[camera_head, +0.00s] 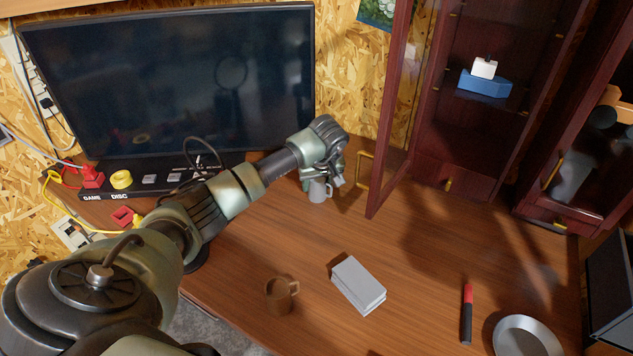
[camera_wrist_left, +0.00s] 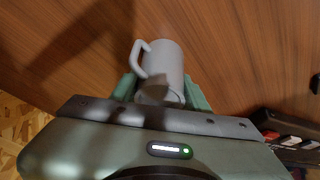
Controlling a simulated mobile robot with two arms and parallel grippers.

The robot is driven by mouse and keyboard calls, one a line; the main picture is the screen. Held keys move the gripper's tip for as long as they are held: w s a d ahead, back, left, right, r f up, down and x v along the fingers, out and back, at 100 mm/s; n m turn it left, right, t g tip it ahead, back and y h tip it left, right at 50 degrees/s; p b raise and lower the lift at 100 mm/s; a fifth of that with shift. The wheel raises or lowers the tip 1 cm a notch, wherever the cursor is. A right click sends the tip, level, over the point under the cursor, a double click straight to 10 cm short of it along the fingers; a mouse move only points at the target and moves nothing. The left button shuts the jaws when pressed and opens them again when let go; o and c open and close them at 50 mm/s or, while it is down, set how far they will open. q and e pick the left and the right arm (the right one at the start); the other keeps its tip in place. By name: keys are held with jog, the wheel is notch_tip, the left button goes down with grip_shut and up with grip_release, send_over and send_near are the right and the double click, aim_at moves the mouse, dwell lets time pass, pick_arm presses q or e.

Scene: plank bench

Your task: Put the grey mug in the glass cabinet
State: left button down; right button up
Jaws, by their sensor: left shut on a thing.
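The grey mug (camera_head: 318,191) is at the back of the wooden bench, in front of the monitor's right edge. My left gripper (camera_head: 322,178) is shut on it from above. In the left wrist view the mug (camera_wrist_left: 160,68) sits between the green fingers of my left gripper (camera_wrist_left: 163,90), its handle towards the upper left. I cannot tell whether the mug touches the bench. The glass cabinet (camera_head: 478,135) stands at the back right, with its left glass door (camera_head: 395,120) swung open towards the bench. My right gripper is not in view.
A brown mug (camera_head: 279,295), a grey box (camera_head: 358,285), a red and black marker (camera_head: 467,312) and a metal dish (camera_head: 525,338) lie on the bench. The monitor (camera_head: 175,80) stands at the back left. A blue and white object (camera_head: 484,82) sits on a cabinet shelf.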

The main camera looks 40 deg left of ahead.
pick_arm(q)
jog(key=c, duration=0.7)
grip_release()
